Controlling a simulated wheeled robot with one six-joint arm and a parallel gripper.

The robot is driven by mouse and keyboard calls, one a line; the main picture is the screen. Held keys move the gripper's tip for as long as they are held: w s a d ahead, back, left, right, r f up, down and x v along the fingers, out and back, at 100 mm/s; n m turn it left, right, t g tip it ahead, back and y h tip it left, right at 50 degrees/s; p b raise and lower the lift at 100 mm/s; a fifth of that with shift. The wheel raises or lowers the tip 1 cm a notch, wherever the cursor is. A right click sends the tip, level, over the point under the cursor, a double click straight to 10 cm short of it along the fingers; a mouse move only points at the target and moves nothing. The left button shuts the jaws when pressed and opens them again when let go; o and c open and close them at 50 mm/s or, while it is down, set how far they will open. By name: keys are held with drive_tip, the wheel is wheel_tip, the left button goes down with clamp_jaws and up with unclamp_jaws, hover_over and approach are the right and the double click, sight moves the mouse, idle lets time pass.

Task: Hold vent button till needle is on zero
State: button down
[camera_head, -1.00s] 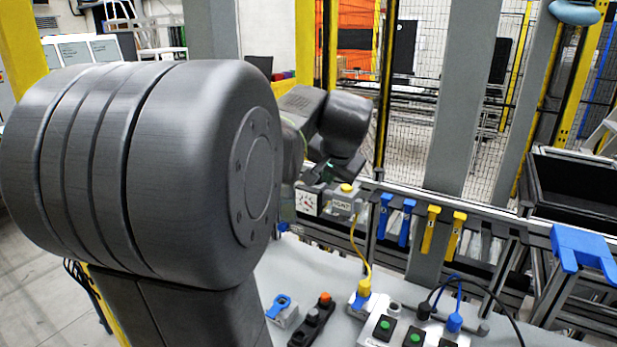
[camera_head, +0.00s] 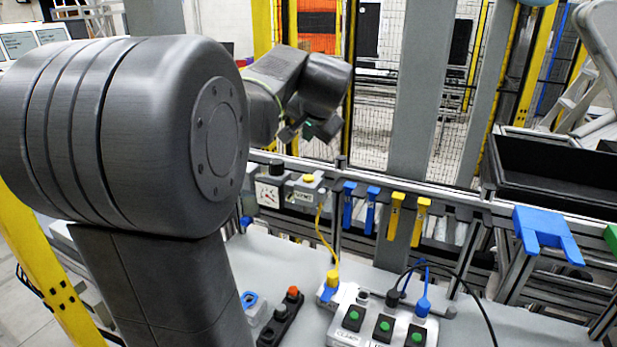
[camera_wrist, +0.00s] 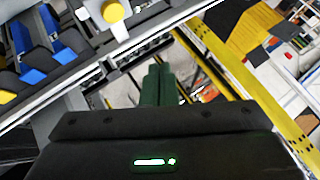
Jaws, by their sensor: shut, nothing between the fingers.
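The vent box (camera_head: 303,194) is a small grey box on the rail behind the bench, with a yellow button (camera_head: 309,178) on top. The button also shows at the top of the wrist view (camera_wrist: 113,11). Left of the box is a square white gauge (camera_head: 268,194) with a dark cap above it. A reddish needle mark shows, but its reading is too small to tell. My gripper (camera_head: 318,132) is above the vent box and apart from the button. In the wrist view its dark green fingers (camera_wrist: 157,85) are together and empty.
A yellow cable (camera_head: 325,240) hangs from the vent box to the bench. Blue (camera_head: 348,207) and yellow (camera_head: 396,215) clips hang right of it. A panel with green buttons (camera_head: 384,327) and a dark pendant (camera_head: 281,318) lie in front. Mesh fencing stands behind.

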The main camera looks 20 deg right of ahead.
sight(309, 179)
wheel_tip(309, 179, down, 8)
drive_tip(key=b, duration=0.4)
drive_tip(key=shift+r, duration=0.2)
drive_tip(key=shift+f+b, duration=0.1)
drive_tip(key=shift+b, duration=0.25)
idle(1.4)
drive_tip(key=shift+f, duration=0.3)
drive_tip(key=shift+f+b, duration=0.55)
idle(4.4)
